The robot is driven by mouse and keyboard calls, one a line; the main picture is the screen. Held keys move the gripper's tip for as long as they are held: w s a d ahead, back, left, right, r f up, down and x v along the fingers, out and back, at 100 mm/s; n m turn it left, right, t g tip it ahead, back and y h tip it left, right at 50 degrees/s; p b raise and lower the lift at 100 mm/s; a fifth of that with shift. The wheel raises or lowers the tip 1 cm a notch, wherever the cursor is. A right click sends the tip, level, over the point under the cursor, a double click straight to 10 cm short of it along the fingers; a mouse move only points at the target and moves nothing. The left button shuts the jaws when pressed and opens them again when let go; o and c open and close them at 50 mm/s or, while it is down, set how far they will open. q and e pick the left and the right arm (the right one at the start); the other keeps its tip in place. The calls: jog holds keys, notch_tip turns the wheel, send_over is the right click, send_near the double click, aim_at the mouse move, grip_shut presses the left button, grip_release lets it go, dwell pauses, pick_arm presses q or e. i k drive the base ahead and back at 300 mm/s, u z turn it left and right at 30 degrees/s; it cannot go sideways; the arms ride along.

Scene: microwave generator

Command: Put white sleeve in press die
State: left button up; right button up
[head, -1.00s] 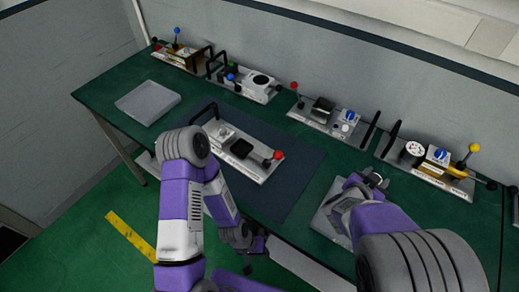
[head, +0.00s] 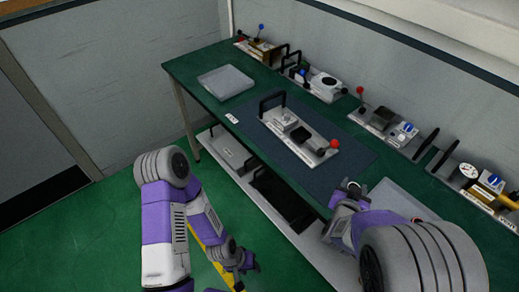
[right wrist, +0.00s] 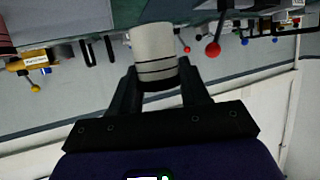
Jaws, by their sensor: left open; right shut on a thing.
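The white sleeve (right wrist: 154,48), a short cylinder with thin dark lines around it, is between the fingers of my right gripper in the right wrist view. My right gripper (head: 350,189) is shut on it, above the bench's front edge in the head view; the sleeve is hard to make out there. A fixture plate (head: 311,145) with a black handle, a metal block (head: 286,120), a black block and a red-knobbed lever lies on the dark mat, left of and beyond this gripper. I cannot tell which part is the press die. My left gripper (head: 242,264) is open and low, in front of the bench.
The green bench (head: 199,69) carries a grey tray (head: 226,81) at the far left. Several lever fixtures stand along the wall, including one with a black block (head: 384,116). The dark mat (head: 345,155) has free room around the plate.

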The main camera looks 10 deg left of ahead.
aim_at(301, 136)
jog(key=u, duration=0.65)
jog(key=k, duration=0.85)
jog(key=u, duration=0.95)
jog(key=i, duration=1.35)
jog(key=z, duration=0.85)
jog(key=i, duration=0.9)
jog(key=z, duration=1.25)
jog(key=i, duration=0.25)
jog(key=z, duration=0.25)
